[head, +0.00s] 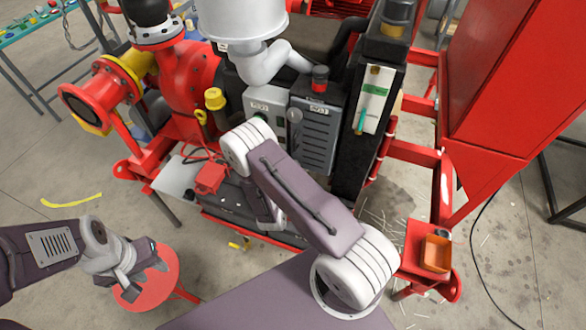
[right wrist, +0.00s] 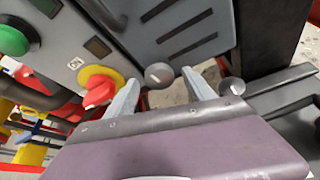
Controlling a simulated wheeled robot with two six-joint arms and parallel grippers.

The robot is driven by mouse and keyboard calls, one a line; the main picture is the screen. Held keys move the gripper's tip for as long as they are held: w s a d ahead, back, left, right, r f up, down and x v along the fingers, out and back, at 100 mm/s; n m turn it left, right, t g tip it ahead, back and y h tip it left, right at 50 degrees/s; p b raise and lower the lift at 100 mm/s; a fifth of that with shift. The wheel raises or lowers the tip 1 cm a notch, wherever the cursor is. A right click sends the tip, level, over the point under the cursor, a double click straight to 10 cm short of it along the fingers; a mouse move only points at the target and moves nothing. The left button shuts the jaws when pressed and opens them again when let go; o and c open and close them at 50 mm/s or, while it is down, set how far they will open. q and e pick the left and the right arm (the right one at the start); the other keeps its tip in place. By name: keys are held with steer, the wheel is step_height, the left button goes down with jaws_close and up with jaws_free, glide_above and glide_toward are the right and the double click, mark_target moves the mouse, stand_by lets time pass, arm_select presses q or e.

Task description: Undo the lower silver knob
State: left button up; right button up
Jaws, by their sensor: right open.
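In the right wrist view, a round silver knob (right wrist: 158,75) with a slot in its face sits at the lower corner of the grey louvred cabinet door (right wrist: 185,30). My right gripper (right wrist: 159,79) is open, with one finger on each side of this knob in the picture; I cannot tell whether they touch it. A second round grey knob (right wrist: 231,86) shows right of the fingers. In the head view, the cabinet door (head: 315,140) is partly hidden by my right arm, which hides the right gripper. My left gripper (head: 147,275) hangs over a red round stool (head: 165,290); its jaws are unclear.
A red-and-yellow rotary switch (right wrist: 98,88) and a green button (right wrist: 14,40) are left of the right gripper. A red tray with an orange bin (head: 436,254) stands at the right. Red frame beams and a red cabinet (head: 500,90) bound that side.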

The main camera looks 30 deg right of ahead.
steer(key=b+v, duration=0.1)
steer(key=v, duration=0.7)
